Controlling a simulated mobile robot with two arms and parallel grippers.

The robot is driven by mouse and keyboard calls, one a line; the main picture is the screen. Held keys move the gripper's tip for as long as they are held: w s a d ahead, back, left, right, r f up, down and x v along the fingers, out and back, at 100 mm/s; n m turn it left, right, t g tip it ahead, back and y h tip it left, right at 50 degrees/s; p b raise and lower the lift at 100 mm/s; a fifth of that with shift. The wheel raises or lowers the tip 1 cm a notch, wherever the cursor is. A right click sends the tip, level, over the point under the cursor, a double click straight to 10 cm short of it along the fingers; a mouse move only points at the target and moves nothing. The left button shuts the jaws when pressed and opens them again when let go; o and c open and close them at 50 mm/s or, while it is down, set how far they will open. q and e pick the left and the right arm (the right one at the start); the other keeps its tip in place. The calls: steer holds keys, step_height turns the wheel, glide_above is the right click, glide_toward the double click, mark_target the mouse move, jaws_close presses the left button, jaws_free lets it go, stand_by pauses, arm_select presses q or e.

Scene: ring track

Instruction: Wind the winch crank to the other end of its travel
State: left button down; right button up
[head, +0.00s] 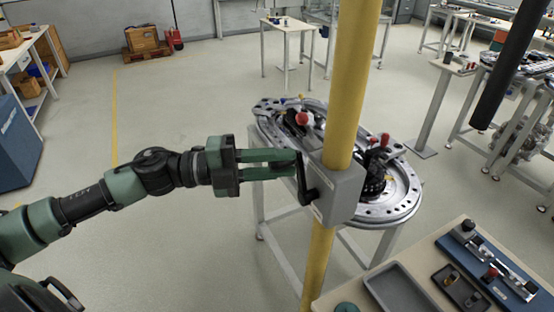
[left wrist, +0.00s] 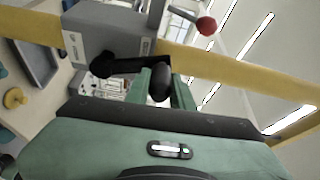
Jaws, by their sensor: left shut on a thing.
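The winch is a grey box (head: 342,192) fixed to a yellow post (head: 356,75), and it also shows in the left wrist view (left wrist: 110,35). Its black crank (head: 309,192) sits on the box's left face, with the arm slanting up to the grip. In the left wrist view the crank arm (left wrist: 108,67) runs to a dark grip between the green fingers. My left gripper (head: 296,163) is shut on this grip, reaching in level from the left. The fingers hide part of the grip. My right gripper is not in view.
A ring track (head: 403,207) on a stand is behind the post. A lever with a red ball (left wrist: 206,25) rises near the box. A bench with a grey tray (head: 402,288) and a blue fixture (head: 488,262) is at lower right.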

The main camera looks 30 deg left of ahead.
arm_select(q)
steer(key=shift+s+d+r+m+y, duration=0.35)
steer(key=shift+d+m, duration=0.2)
steer(key=shift+m, duration=0.35)
steer(key=c, duration=1.2)
jaws_free()
steer(key=shift+s, duration=0.1)
steer(key=shift+s+d, duration=0.1)
steer(key=shift+d, duration=0.05)
steer(key=shift+f, duration=0.15)
